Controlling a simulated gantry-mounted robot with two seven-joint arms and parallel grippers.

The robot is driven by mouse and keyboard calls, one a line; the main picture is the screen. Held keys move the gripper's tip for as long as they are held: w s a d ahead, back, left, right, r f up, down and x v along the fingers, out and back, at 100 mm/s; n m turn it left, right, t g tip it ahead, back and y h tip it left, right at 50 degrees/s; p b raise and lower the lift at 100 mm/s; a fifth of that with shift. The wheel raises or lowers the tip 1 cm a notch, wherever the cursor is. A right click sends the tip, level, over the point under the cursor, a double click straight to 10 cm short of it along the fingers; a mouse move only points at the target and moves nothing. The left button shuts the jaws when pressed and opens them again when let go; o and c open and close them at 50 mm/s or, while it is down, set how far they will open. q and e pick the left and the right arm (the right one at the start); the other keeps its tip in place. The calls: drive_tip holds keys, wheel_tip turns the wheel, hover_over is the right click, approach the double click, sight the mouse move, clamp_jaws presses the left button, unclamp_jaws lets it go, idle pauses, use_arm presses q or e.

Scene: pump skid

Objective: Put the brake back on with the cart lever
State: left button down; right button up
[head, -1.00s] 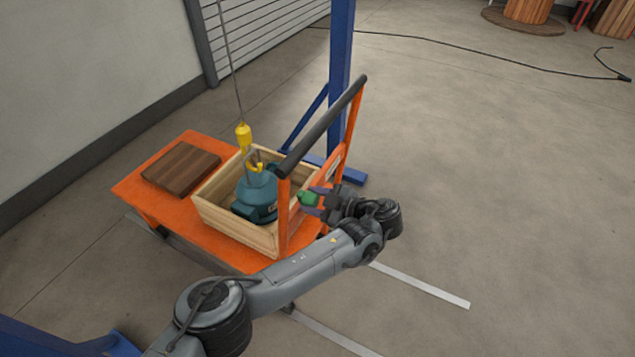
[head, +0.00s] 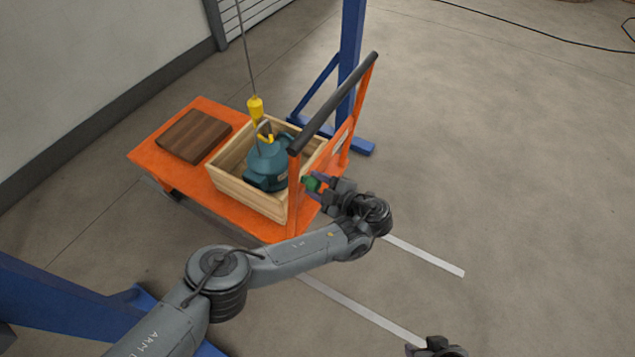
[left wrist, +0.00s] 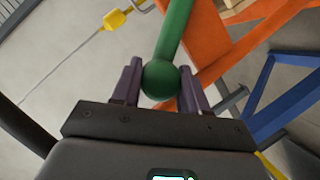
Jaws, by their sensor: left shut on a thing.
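The orange cart (head: 262,228) stands by the wall side with its black-topped push handle (head: 330,105) facing right. The green cart lever (head: 311,183) is at the handle end, just beside the near handle post. My left gripper (head: 319,184) is shut on it. In the left wrist view the lever (left wrist: 174,35) ends in a round green ball (left wrist: 160,80) between the two purple fingers (left wrist: 161,88). Part of my right gripper (head: 412,349) shows at the bottom edge; its fingers are mostly cut off.
A wooden crate (head: 238,194) on the cart holds a teal pump (head: 268,165), with a yellow hoist hook (head: 256,108) on a cable at its top. A brown wooden block (head: 194,136) lies beside it. A blue frame post (head: 351,45) stands behind. The floor to the right is clear.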

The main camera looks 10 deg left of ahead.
use_arm(q)
drive_tip(key=shift+r, duration=0.1)
drive_tip(key=c, duration=0.6)
unclamp_jaws()
drive_tip(key=shift+a, duration=0.1)
drive_tip(key=shift+p+v, duration=1.55)
drive_tip(key=shift+v, duration=3.8)
